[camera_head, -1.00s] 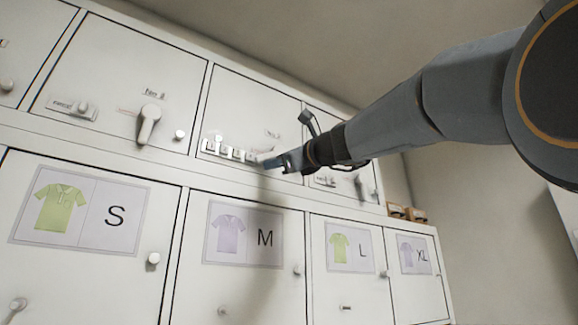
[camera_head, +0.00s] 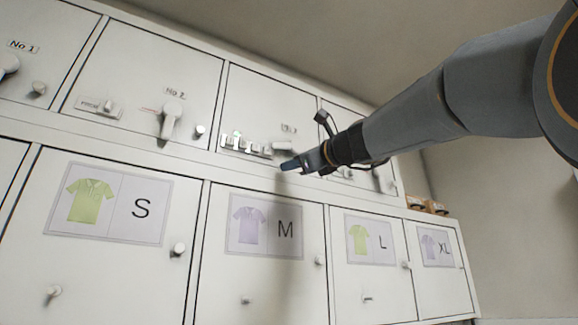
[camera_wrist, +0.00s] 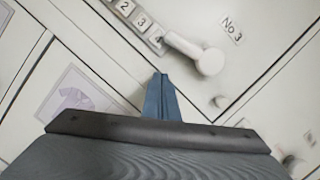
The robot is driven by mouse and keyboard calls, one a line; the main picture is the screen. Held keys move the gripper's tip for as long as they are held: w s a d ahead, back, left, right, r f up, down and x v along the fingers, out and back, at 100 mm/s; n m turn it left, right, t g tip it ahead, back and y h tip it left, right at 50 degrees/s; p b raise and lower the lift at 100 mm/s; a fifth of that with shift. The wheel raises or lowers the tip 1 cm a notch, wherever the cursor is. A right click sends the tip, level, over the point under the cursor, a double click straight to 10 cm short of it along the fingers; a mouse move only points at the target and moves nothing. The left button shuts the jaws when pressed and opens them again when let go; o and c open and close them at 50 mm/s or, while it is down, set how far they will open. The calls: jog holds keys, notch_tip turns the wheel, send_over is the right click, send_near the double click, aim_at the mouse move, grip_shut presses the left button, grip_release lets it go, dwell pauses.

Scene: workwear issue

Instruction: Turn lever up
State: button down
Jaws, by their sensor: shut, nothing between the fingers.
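The white lever (camera_head: 281,147) of door No 3 lies roughly level beside a strip of number tiles (camera_head: 243,146). In the wrist view the lever (camera_wrist: 183,44) runs from its round hub toward the tiles (camera_wrist: 140,22). My gripper (camera_head: 288,165) is shut and empty, just below the lever in the head view. In the wrist view its blue fingertips (camera_wrist: 159,76) are together, near the lever's handle. A small gap shows between them in the picture; I cannot tell the depth between them.
Door No 2 (camera_head: 205,85) has its own lever (camera_head: 170,117), pointing down, and a knob. Lower doors carry shirt signs S (camera_head: 140,208), M, L and XL. A round knob (camera_wrist: 220,101) stands right of my fingers in the wrist view. Small boxes (camera_head: 425,205) sit at the right.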

jog(key=b+v, duration=0.4)
jog(key=v, duration=0.6)
jog(key=shift+a+f, duration=0.25)
jog(key=shift+f, duration=0.05)
jog(key=shift+s, duration=0.15)
jog(key=w+d+f+n+g+h, duration=0.15)
jog(key=w+f, duration=0.25)
jog(key=f, duration=0.7)
jog(key=w+d+f+n+g+h, duration=0.1)
jog(key=w+f+g+h, duration=0.15)
jog(key=f, duration=0.85)
jog(key=w+d+f+n+g+h, duration=0.15)
jog(key=w+f, duration=0.35)
jog(key=f, duration=0.6)
jog(key=s+f+n+g+h, duration=0.1)
jog(key=s+f+n+g, duration=0.15)
jog(key=f, duration=0.95)
jog(key=s+f+n+g+h, duration=0.1)
jog(key=f+n, duration=0.2)
jog(key=f, duration=0.9)
jog(key=s+d+f+n+g+h, duration=0.1)
jog(key=s+d+f+n+g, duration=0.1)
jog(key=s+f+n, duration=0.4)
jog(key=s+d+f+n+g+h, duration=0.2)
jog(key=s+f+n+g, duration=0.3)
jog(key=s+f, duration=1.2)
notch_tip(320, 180, down, 6)
jog(key=shift+d+r+n, duration=0.1)
jog(key=shift+d+n, duration=0.3)
jog(key=shift+n, duration=0.35)
